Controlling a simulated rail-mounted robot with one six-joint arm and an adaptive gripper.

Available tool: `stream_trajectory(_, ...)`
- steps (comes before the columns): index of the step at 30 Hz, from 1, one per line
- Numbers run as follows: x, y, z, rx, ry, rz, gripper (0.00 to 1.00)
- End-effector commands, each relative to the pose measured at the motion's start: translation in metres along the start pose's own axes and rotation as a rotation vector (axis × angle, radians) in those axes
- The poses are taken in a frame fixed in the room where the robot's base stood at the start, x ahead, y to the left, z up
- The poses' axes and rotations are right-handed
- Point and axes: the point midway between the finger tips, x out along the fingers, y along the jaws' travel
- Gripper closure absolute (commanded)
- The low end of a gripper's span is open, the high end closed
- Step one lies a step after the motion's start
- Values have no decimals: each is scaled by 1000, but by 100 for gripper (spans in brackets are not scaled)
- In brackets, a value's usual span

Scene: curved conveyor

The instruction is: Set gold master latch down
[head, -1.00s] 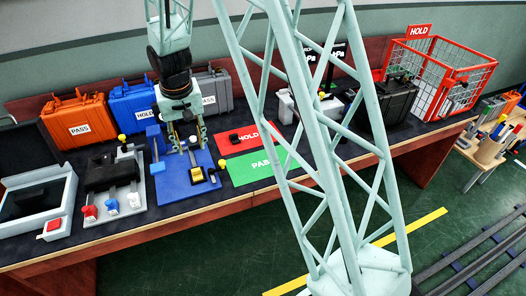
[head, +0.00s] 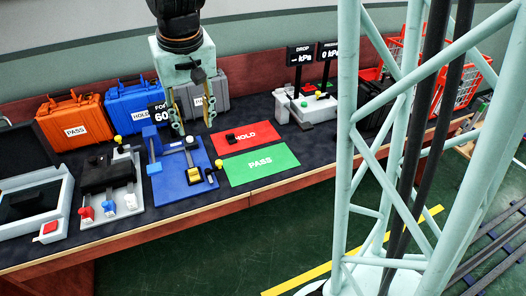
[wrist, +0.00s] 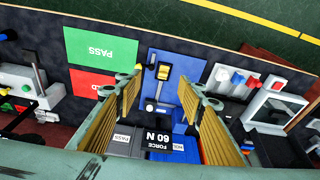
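A small yellow-and-black piece (head: 194,175), which looks like the gold master latch, sits at the front of the blue fixture (head: 172,187). In the wrist view the yellow piece (wrist: 163,72) lies on the blue plate (wrist: 190,70), beyond my fingertips. My gripper (head: 194,124) is above the rear of the fixture, its fingers spread apart. In the wrist view nothing shows held between the fingers of my gripper (wrist: 160,85).
A red HOLD mat (head: 262,135) with a dark part on it and a green PASS mat (head: 240,177) lie right of the fixture. Orange (head: 88,117), blue (head: 127,97) and grey (head: 215,84) cases stand behind. A FORCE display (wrist: 157,141) stands close below my gripper.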

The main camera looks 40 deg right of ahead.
Motion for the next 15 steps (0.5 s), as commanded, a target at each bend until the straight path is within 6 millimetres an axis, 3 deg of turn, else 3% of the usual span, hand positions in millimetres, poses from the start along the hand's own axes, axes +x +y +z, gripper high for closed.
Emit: stream_trajectory(15,-82,13,64,-33,39,-10,64)
